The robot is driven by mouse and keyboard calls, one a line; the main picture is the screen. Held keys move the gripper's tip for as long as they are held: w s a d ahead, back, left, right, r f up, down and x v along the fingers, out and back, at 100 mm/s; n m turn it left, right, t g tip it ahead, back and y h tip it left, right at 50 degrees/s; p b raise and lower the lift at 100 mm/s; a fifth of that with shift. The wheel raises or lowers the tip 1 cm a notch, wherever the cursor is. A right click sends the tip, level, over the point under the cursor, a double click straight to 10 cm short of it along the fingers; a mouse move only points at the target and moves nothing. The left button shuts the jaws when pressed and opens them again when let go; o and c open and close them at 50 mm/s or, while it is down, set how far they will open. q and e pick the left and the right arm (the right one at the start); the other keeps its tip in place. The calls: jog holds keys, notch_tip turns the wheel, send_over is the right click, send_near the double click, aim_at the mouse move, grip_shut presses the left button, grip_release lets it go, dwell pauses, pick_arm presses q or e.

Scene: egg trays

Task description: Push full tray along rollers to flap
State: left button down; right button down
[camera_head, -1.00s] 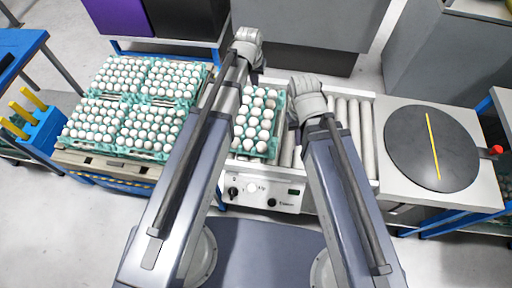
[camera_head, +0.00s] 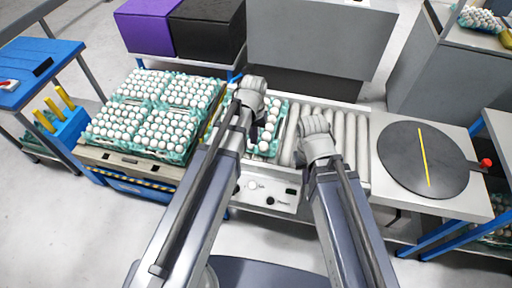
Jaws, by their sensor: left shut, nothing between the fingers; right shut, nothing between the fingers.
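The green egg tray (camera_head: 278,136) with white eggs lies on the left part of the roller conveyor. My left arm hides much of its left side. My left gripper (camera_head: 252,92) is shut and empty, over the tray's left and far part; I cannot tell whether it touches. My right gripper (camera_head: 318,132) is shut and empty, over the rollers just right of the tray. The bare rollers (camera_head: 352,130) run right to a dark round plate (camera_head: 408,165) with a yellow line. I cannot make out a separate flap.
Several full egg trays (camera_head: 150,110) sit on a pallet stand at the left. A blue table (camera_head: 35,65) stands at far left. Purple (camera_head: 147,27) and black (camera_head: 208,30) boxes and a grey cabinet (camera_head: 320,45) are behind the conveyor. A red knob (camera_head: 486,162) sticks out right of the plate.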

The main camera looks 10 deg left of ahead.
aim_at(257, 147)
pick_arm(q)
notch_tip(257, 147, down, 10)
jog(key=b, duration=1)
jog(key=shift+f, duration=0.25)
jog(key=w, duration=0.3)
jog(key=shift+r, duration=0.3)
jog(key=shift+w, duration=0.55)
jog(key=shift+w, duration=0.1)
jog(key=shift+w, duration=0.85)
jog(key=shift+s, duration=0.2)
